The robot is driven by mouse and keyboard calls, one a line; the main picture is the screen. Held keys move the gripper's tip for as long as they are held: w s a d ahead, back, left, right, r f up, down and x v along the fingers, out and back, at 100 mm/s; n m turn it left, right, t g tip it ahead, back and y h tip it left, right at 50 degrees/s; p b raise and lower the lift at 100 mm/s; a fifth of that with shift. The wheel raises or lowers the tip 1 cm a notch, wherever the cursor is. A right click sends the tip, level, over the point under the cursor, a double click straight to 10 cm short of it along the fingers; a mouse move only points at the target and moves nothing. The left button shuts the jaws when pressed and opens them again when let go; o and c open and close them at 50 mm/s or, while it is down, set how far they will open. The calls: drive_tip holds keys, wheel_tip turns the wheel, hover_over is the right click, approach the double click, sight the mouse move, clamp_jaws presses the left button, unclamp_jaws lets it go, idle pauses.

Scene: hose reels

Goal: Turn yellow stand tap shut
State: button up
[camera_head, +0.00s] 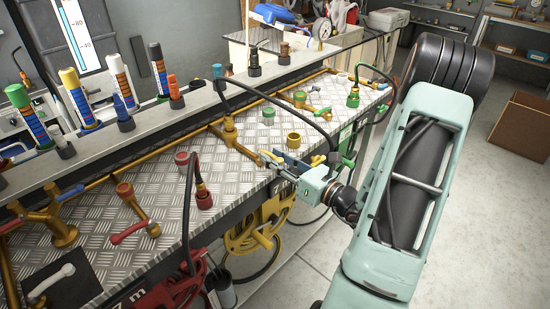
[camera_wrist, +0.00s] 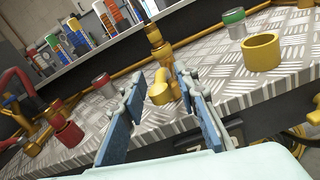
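The yellow stand (camera_head: 230,132) is a golden pipe rising from the checker-plate bench. In the wrist view its upright pipe (camera_wrist: 156,45) stands beyond the fingers. A rounded yellow tap part (camera_wrist: 162,90) shows in the gap between them. My gripper (camera_head: 270,158) is low over the bench's front edge, just right of the stand. In the wrist view its two blue fingers (camera_wrist: 161,82) are apart, one on each side of the tap part, with no clear contact visible. The gripper hides much of the tap in the head view, so the lever's angle is unclear.
A yellow cup (camera_head: 294,140) stands right of my gripper and a green-topped cup (camera_head: 268,114) behind it. A red-ringed cup (camera_head: 181,159) and a red hose connector (camera_head: 203,196) stand left. A black hose arches overhead. The yellow reel (camera_head: 250,237) hangs below the bench edge.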

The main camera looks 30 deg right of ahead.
drive_tip(key=shift+c, duration=0.5)
clamp_jaws()
